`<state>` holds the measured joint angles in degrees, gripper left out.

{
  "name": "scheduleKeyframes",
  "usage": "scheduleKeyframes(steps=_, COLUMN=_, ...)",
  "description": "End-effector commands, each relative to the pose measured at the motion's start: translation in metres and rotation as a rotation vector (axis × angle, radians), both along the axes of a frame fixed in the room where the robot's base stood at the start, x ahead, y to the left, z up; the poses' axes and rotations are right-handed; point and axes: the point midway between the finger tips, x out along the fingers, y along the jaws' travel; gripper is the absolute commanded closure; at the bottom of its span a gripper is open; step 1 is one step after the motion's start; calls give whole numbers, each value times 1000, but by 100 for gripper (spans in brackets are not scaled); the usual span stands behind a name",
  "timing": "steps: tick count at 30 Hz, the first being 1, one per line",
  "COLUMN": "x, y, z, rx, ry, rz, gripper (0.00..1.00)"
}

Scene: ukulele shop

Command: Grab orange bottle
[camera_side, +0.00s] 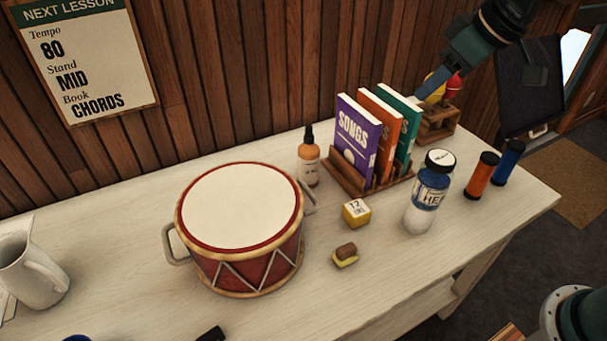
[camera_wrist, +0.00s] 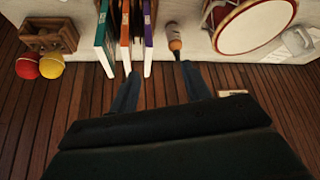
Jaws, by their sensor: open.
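The orange bottle (camera_side: 308,170) has a black pump top and a pale label. It stands upright on the pale table, between the drum and the book rack in the side view. It also shows near the top middle of the wrist view (camera_wrist: 175,43). My gripper (camera_side: 431,85) is at the upper right in the side view, above the far end of the books and away from the bottle. In the wrist view my gripper (camera_wrist: 159,70) shows two blue fingers spread apart with nothing between them. The bottle's top lies near the right finger in that picture.
A wooden rack (camera_side: 345,178) of purple, orange and green books stands right of the bottle. A red drum (camera_side: 245,265) is at its left. A yellow block (camera_side: 356,212), blue-labelled jar (camera_side: 430,190) and orange cylinder (camera_side: 481,176) stand farther right. A wood-panelled wall is behind.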

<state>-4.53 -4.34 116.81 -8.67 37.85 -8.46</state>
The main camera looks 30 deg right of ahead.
Motion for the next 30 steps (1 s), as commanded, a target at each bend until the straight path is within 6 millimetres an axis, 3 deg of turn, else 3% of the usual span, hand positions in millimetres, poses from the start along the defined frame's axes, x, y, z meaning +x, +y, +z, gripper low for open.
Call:
scheduleKeyframes(steps=9, x=77, y=34, z=-34, rx=12, ry=-11, rz=118, gripper=52)
scheduleKeyframes(steps=16, x=124, y=59, z=-67, rx=24, ry=-22, rz=194, gripper=52)
scheduleKeyframes(steps=22, x=146, y=73, z=-86, rx=33, ry=-31, rz=234, gripper=52)
scheduleKeyframes(steps=30, x=152, y=77, z=-91, rx=36, ry=-34, rz=244, gripper=52)
